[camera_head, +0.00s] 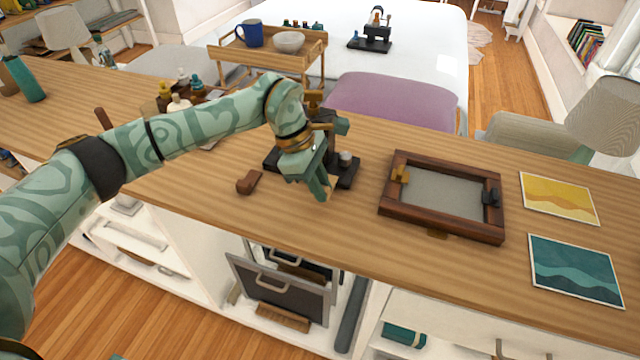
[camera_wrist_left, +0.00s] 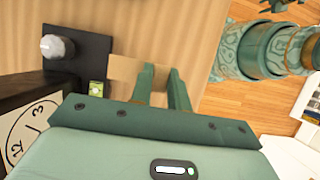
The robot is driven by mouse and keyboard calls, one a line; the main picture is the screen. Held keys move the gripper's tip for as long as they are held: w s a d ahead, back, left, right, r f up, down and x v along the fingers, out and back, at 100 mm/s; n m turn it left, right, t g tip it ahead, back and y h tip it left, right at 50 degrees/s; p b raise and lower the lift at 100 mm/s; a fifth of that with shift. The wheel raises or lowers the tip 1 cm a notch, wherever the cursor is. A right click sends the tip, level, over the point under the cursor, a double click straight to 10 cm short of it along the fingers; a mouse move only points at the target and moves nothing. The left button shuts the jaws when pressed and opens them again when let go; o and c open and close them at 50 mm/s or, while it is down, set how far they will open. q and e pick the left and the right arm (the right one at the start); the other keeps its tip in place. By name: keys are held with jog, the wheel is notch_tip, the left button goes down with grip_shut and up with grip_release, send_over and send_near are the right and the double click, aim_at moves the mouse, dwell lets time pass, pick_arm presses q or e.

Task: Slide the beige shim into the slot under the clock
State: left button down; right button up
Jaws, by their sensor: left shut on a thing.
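My left gripper (camera_head: 320,190) is low over the front part of the wooden counter, in front of a dark base (camera_head: 350,175). It is shut on the beige shim (camera_head: 332,186), which shows in the left wrist view (camera_wrist_left: 123,71) as a flat tan piece reaching left from between the fingers (camera_wrist_left: 163,85). The clock (camera_wrist_left: 36,128) shows at the lower left of the wrist view, with a white numbered dial in a dark case. In the head view my arm hides most of it. I cannot make out the slot. My right gripper is not in view.
A grey knob (camera_wrist_left: 58,47) stands on the dark base, with a small yellow-green level (camera_wrist_left: 97,88) near it. A brown wooden block (camera_head: 250,181) lies left of the gripper. A dark wooden frame (camera_head: 440,230) lies to the right; counter between is bare.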

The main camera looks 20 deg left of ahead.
aim_at(323, 204)
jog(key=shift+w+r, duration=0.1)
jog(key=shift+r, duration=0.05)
